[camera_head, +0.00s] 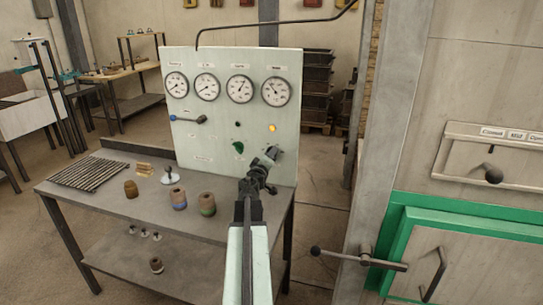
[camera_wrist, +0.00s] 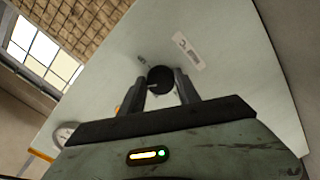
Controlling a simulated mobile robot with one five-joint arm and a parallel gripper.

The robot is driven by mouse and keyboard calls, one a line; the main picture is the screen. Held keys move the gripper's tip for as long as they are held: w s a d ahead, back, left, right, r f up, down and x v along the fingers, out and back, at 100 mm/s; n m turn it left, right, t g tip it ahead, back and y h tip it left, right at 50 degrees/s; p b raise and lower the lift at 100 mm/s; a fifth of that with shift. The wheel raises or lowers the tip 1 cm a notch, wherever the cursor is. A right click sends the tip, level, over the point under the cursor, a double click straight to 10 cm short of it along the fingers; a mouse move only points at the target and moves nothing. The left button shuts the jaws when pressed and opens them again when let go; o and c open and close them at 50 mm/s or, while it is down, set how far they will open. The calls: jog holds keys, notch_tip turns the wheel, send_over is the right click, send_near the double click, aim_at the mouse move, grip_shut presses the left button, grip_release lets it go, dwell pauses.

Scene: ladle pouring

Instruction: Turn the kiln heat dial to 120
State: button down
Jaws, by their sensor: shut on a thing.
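The heat dial appears to be the dark round knob (camera_wrist: 160,80) on the pale panel, with a small pale mark on it. In the head view the dial (camera_head: 272,153) is at the panel's lower right, partly hidden by my gripper. My gripper (camera_head: 265,165) reaches up to it from below. In the wrist view my gripper (camera_wrist: 161,88) has a finger on each side of the knob and is shut on it. A white label (camera_wrist: 188,52) lies beside the knob; its writing and the dial's reading are too small to tell.
The panel (camera_head: 235,115) carries several round gauges, a blue-tipped lever (camera_head: 188,119), a green knob (camera_head: 238,147) and a lit amber lamp (camera_head: 272,128). The bench (camera_head: 100,200) below holds jars and a rod rack. A green-framed kiln door (camera_head: 470,260) stands at right.

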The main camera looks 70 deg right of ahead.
jog(key=c, duration=0.9)
grip_release()
jog(key=a, duration=0.7)
jog(key=shift+s+a, duration=0.25)
jog(key=shift+a, duration=0.15)
